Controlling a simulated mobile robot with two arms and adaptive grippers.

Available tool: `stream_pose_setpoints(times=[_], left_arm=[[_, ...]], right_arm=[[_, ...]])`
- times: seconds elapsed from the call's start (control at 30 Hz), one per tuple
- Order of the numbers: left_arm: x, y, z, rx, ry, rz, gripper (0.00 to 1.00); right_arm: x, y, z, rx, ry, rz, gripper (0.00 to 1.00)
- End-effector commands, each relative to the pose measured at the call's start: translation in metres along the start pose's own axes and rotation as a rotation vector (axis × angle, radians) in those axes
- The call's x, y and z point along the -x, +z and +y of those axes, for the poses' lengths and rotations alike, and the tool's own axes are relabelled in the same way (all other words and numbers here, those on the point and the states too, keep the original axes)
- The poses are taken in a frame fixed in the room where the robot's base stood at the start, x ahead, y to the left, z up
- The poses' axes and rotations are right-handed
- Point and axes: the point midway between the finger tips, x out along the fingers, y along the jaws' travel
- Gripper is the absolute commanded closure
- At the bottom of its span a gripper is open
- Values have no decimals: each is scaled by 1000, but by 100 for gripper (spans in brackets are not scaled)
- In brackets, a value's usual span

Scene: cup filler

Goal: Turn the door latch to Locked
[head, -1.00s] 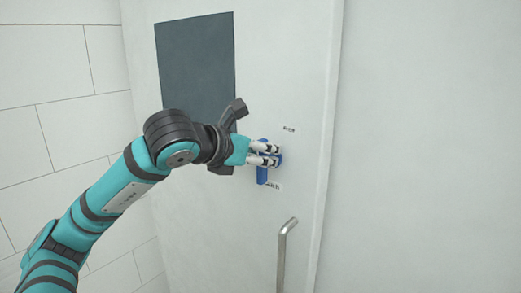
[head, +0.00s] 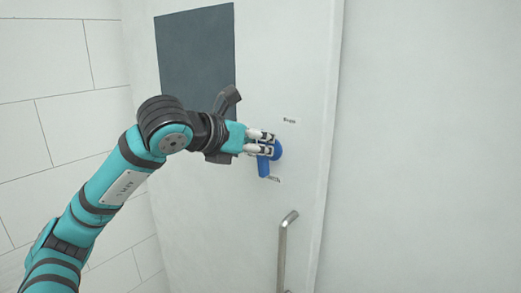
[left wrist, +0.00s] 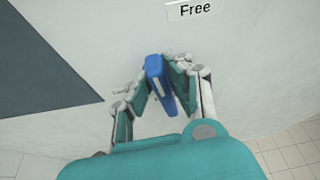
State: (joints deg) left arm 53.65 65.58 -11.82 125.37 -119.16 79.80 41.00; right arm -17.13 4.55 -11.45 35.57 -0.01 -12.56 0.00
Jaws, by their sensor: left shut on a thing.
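The blue door latch (head: 263,168) is on the white door, with a round blue base at its right. In the head view its handle hangs down below my fingers, and part of it is hidden behind them. My left gripper (head: 268,144) reaches it from the left and is shut on the latch. In the left wrist view the blue latch (left wrist: 158,75) sits between the two finger pads. A label reading "Free" (left wrist: 191,10) is above it there. In the head view a lower label (head: 273,179) is partly covered and too small to read. My right gripper is not in view.
A vertical metal door handle (head: 284,250) stands out from the door below the latch. A dark grey panel (head: 190,60) is on the door at the upper left. A tiled wall (head: 60,90) is at the left. The plain wall at the right is clear.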

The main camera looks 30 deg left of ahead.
Motion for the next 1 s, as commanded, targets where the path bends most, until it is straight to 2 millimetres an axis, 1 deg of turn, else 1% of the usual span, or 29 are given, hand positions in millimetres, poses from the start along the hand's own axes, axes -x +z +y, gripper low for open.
stream_pose_setpoints(times=[0.03,0.3,1.0], left_arm=[[-2,-4,2,35,-13,-4,100],[-2,-6,8,259,-108,-5,100],[-6,-14,22,873,-361,-2,100]], right_arm=[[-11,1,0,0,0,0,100],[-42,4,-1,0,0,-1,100],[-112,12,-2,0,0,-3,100]])
